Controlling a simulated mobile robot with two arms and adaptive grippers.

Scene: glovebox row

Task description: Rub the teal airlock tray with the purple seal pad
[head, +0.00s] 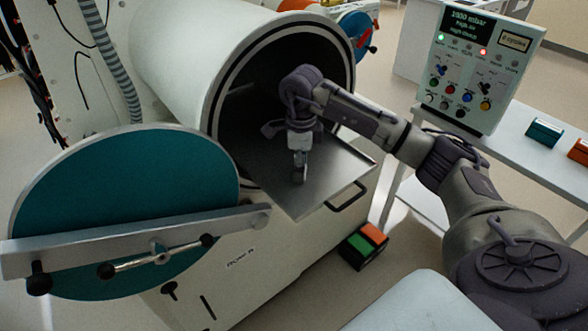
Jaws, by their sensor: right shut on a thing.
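The airlock tray (325,180) is a bare grey metal plate that sticks out of the round opening of the airlock with the teal door (120,205). My right gripper (299,172) points down over the tray, near its middle. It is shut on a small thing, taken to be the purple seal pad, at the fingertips. The pad's colour and outline are hard to make out behind the fingers, and I cannot tell whether it touches the tray. My left gripper is out of view.
The teal door hangs open at the left with a metal bar across it. A control panel (478,65) stands on the side table at the right, with a teal block (544,132) and an orange block (579,151). A pedal box (362,245) is on the floor.

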